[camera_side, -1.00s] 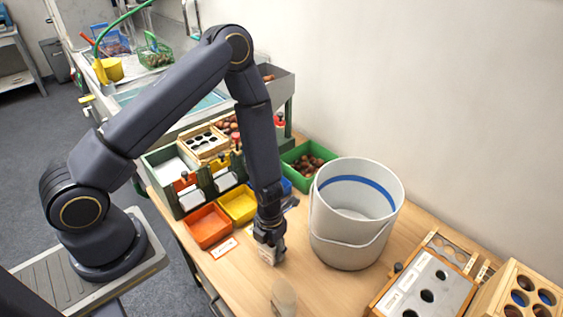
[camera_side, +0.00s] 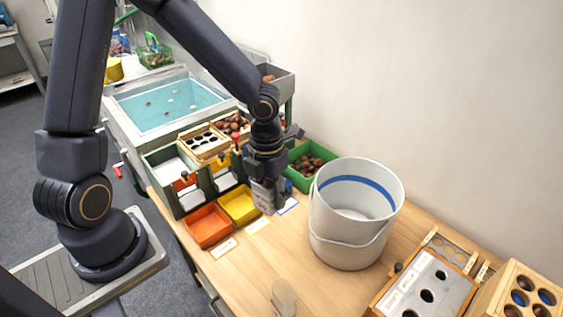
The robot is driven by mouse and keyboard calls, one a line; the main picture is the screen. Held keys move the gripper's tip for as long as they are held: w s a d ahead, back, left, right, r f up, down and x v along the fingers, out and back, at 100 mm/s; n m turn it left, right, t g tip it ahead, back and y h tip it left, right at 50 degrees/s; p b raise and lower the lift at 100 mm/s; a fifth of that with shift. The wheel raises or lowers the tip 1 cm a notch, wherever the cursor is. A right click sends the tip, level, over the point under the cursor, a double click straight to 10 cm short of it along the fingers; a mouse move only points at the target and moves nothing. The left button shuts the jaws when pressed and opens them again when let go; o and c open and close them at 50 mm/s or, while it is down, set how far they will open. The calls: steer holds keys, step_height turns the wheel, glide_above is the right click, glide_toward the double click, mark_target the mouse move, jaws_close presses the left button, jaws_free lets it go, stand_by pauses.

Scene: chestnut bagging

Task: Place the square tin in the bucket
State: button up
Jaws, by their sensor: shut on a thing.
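The white bucket (camera_side: 345,238) with a blue band inside stands upright on the wooden table. Its opening faces up, and the part of its inside that shows looks empty. My gripper (camera_side: 266,190) is to the left of the bucket, beside the yellow tray. It is shut on a small pale grey tin (camera_side: 264,198), which hangs below the fingers, apart from the bucket and lower than its rim. The fingers hide part of the tin, and I cannot tell whether its underside is clear of the table.
An orange tray (camera_side: 208,226) and a yellow tray (camera_side: 240,204) lie left of my gripper. A green crate of chestnuts (camera_side: 300,181) is behind the bucket. A clear jar (camera_side: 284,297) stands at the front. A grey board with holes (camera_side: 428,284) lies at the right.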

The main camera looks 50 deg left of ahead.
steer(key=r, duration=0.7)
steer(key=shift+w+d+r, duration=0.25)
steer(key=shift+w, duration=0.05)
steer(key=w+d+m, duration=0.1)
steer(key=w+d, duration=0.5)
steer(key=w, duration=0.3)
steer(key=w+d+m, duration=0.1)
steer(key=w+d, duration=0.4)
steer(key=w, duration=0.4)
steer(key=f, duration=2.4)
steer(key=shift+d, duration=0.3)
steer(key=shift+f, duration=2.2)
steer(key=shift+f, duration=0.2)
steer(key=o, duration=1.2)
steer(key=shift+o, duration=0.2)
steer(key=shift+r, duration=0.15)
